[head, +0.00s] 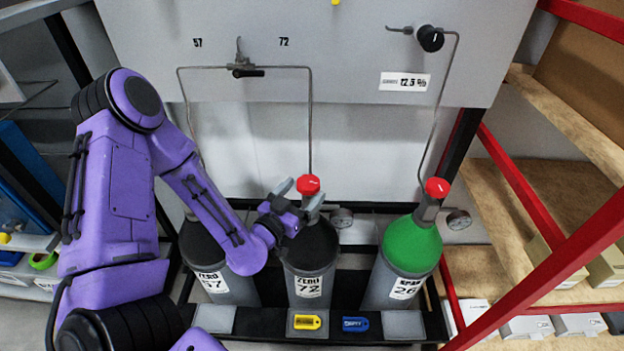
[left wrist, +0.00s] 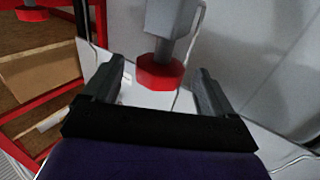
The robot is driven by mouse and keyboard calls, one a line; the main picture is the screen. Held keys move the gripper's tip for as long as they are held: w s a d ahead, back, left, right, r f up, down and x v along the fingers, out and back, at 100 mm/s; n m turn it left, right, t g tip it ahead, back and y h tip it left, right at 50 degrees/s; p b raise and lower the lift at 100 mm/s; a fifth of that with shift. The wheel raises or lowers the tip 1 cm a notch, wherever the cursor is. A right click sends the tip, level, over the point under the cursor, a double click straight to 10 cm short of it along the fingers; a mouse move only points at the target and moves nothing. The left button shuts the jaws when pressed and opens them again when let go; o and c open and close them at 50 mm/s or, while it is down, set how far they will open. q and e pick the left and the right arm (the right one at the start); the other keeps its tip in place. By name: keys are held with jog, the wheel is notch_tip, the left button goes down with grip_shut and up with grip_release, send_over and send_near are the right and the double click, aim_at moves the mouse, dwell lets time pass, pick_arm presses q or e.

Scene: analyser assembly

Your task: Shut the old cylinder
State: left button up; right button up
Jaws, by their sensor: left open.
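Three gas cylinders stand in a row. The left one, ZERO 57 (head: 212,248), is dark with its top hidden behind my arm. The middle one, ZERO 72 (head: 310,250), is dark with a red valve knob (head: 308,184). The right one, SPAN (head: 411,250), has a green shoulder and a red knob (head: 437,187). My left gripper (head: 300,195) is open at the middle cylinder's knob. In the left wrist view a red knob (left wrist: 160,72) shows between the spread fingers, with a gap on each side; its depth between them is unclear. My right gripper is not in view.
A grey panel (head: 350,50) behind carries a changeover valve (head: 244,68) between labels 57 and 72, and a black knob (head: 430,38). A yellow tag (head: 307,322) and a blue tag (head: 355,324) lie on the rack's front. Red-framed shelves (head: 540,215) stand at right.

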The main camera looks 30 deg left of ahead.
aim_at(312, 181)
pick_arm(q)
jog(key=w+p, duration=0.1)
jog(key=w, duration=0.3)
jog(key=shift+w+a+r, duration=0.1)
jog(key=shift+w+r, duration=0.05)
jog(key=shift+w, duration=0.35)
jog(key=shift+c, duration=0.3)
jog(key=c, duration=0.9)
